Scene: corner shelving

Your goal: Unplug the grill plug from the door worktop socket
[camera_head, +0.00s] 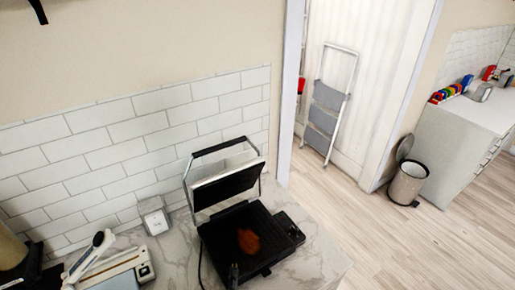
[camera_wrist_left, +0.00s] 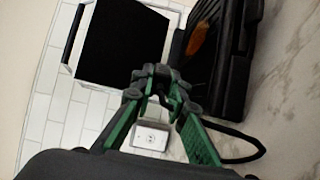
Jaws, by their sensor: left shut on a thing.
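The black grill (camera_head: 262,225) stands open on the marble worktop, with an orange-brown piece of food on its plate. The small white socket box (camera_head: 154,218) stands by the tiled wall, left of the grill. In the left wrist view the socket (camera_wrist_left: 151,138) shows between my green fingers, its face pale with small dark marks. My left gripper (camera_wrist_left: 163,80) is shut on the grill plug, mostly hidden by the dark fingertips. My right gripper is not in view.
The grill's black cord (camera_wrist_left: 245,145) loops on the worktop (camera_head: 318,262). A white appliance (camera_head: 115,270) stands at the lower left. Beyond the worktop are a step ladder (camera_head: 327,108), a bin (camera_head: 408,184) and a white counter (camera_head: 455,140), with clear floor between.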

